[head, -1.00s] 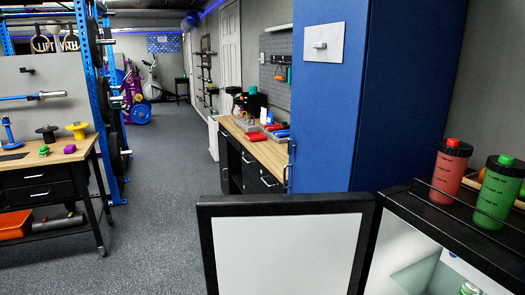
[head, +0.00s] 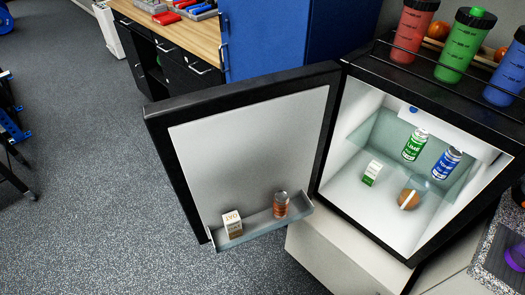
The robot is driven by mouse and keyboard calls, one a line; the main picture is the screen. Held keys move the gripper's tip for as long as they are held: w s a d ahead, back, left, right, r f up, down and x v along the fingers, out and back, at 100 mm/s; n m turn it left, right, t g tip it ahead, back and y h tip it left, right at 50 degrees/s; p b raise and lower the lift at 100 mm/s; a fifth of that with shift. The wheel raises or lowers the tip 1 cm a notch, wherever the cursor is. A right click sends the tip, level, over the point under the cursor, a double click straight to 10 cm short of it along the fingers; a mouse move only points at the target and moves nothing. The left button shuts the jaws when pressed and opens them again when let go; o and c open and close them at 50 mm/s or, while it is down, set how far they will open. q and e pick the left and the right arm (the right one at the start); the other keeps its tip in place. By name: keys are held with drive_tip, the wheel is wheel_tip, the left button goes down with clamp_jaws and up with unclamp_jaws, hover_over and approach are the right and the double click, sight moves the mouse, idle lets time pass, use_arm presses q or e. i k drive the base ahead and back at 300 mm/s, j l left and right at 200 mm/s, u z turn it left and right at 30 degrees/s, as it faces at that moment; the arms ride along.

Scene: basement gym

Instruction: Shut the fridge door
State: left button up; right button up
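The small black fridge (head: 435,78) stands at the right in the head view, its white inside showing. Its door (head: 240,135) is wide open, swung out to the left, with the white inner face toward me. The door shelf (head: 262,226) holds an oat carton (head: 232,223) and a brown-orange can (head: 281,204). Inside the fridge are a green can (head: 415,145), a blue can (head: 447,162), a small green-and-white carton (head: 372,172) and a round brown item (head: 408,199). Neither of my grippers shows in the head view.
Red (head: 413,28), green (head: 463,45) and blue (head: 506,70) bottles stand on the fridge top behind a rail. A blue cabinet (head: 285,35) and a wooden-topped workbench (head: 190,38) are behind the door. Open grey floor (head: 90,190) lies to the left.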

sight(222, 150)
drive_tip(key=i+j+z, duration=0.25)
drive_tip(key=j+z, duration=0.15)
drive_tip(key=i+j+z, duration=0.15)
drive_tip(key=j+z, duration=0.25)
drive_tip(key=j, duration=0.25)
drive_tip(key=j+z, duration=0.45)
drive_tip(key=j, duration=0.15)
drive_tip(key=j+z, duration=0.4)
drive_tip(key=j, duration=0.25)
drive_tip(key=k+j+z, duration=0.1)
drive_tip(key=j+z, duration=0.3)
drive_tip(key=j, duration=0.2)
